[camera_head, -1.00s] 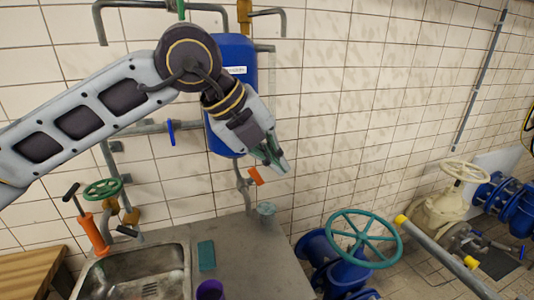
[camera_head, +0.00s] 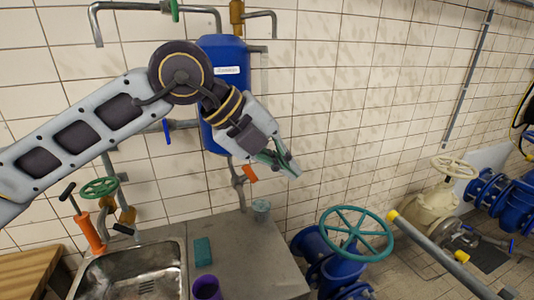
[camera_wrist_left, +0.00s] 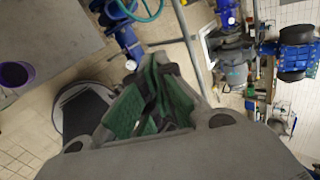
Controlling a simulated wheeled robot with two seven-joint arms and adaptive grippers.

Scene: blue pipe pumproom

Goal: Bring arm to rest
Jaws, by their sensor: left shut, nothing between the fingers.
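My left arm comes in from the left in the head view and bends down at the wrist. My left gripper (camera_head: 284,164) is shut and empty, held in the air in front of the tiled wall, above and to the right of the sink counter. In the left wrist view its green-padded fingers (camera_wrist_left: 158,100) show with nothing between them. My right gripper is not in view.
The blue tank (camera_head: 222,75) is on the wall behind my wrist. Below are the sink (camera_head: 135,275), a green sponge (camera_head: 203,252), a purple cup (camera_head: 206,288) and a small grey cup (camera_head: 261,209). A teal handwheel (camera_head: 356,232) stands at right. Clear air surrounds the gripper.

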